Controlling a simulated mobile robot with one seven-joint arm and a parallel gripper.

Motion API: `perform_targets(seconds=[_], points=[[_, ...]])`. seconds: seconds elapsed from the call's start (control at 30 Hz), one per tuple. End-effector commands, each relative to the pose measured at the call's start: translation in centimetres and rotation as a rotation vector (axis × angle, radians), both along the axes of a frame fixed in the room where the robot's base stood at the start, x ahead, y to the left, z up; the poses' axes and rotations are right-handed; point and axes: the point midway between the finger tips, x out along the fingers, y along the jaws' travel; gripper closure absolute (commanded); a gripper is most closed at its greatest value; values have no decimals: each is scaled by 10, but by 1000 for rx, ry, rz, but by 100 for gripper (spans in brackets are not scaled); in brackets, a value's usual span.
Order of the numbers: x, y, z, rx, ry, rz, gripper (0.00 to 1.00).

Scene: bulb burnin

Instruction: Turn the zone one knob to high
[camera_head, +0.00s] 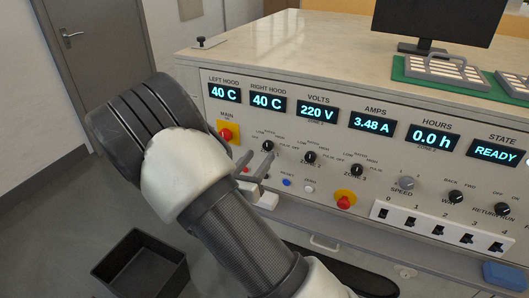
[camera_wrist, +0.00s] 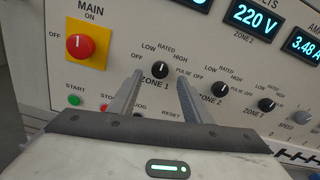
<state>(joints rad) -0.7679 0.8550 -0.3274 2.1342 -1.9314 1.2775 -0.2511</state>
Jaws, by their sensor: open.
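The zone one knob (camera_wrist: 160,69) is a small black knob on the panel, leftmost of three alike. It also shows in the head view (camera_head: 267,146). LOW, RATED, HIGH, PULSE and OFF are printed around it; its exact setting is too small to read surely. My gripper (camera_wrist: 160,79) is open, its two grey fingers on either side of the knob in the wrist view. In the head view my gripper (camera_head: 257,158) is just in front of the panel, at the knob's lower left. I cannot tell whether the fingers touch the knob.
The zone two knob (camera_wrist: 223,89) and zone three knob (camera_wrist: 266,105) sit to the right. A red main knob (camera_wrist: 80,46) on a yellow plate is to the left. A red button (camera_head: 344,200) on yellow is below right. A black bin (camera_head: 142,264) stands on the floor.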

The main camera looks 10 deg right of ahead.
Motion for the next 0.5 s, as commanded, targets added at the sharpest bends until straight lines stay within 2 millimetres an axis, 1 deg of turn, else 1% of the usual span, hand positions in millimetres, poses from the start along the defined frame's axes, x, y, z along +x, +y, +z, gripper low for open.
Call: perform_targets(seconds=[0.03, 0.2, 0.33, 0.5], points=[[8, -7, -1, -1, -3, -4, 55], [29, -22, 0, -1, -1, -3, 55], [37, -27, 0, -1, 1, 0, 55], [40, -29, 0, -1, 1, 0, 55]])
